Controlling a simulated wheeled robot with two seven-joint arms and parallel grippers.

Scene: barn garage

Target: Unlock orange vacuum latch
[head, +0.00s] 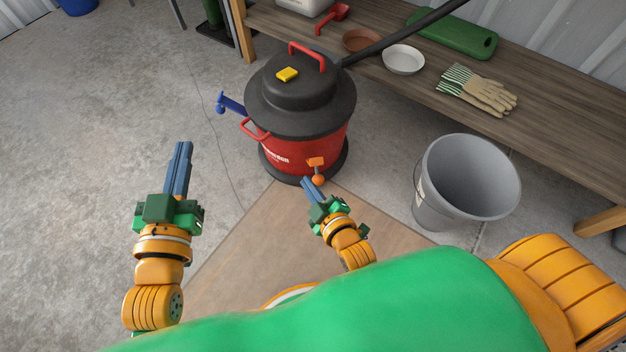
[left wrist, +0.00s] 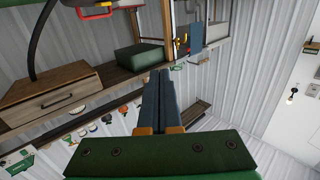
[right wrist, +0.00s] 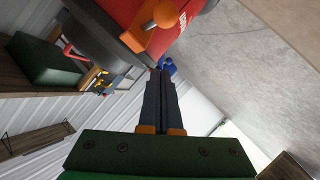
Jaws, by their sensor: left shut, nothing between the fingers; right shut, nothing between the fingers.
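A red vacuum (head: 305,140) with a black lid and red top handle stands on the floor in the head view. Its orange latch (head: 317,165) is low on the front, with a round knob at its lower end. The latch shows large at the top of the right wrist view (right wrist: 163,14). My right gripper (head: 307,183) is shut and empty, its tips just left of the latch knob; I cannot tell whether they touch. My left gripper (head: 184,146) is shut and empty over the floor, left of the vacuum. The left wrist view shows its shut fingers (left wrist: 161,75) without the vacuum body.
A blue latch (head: 230,103) sticks out from the vacuum's left side. A grey bucket (head: 432,200) stands to the right. Floor on the left is clear.

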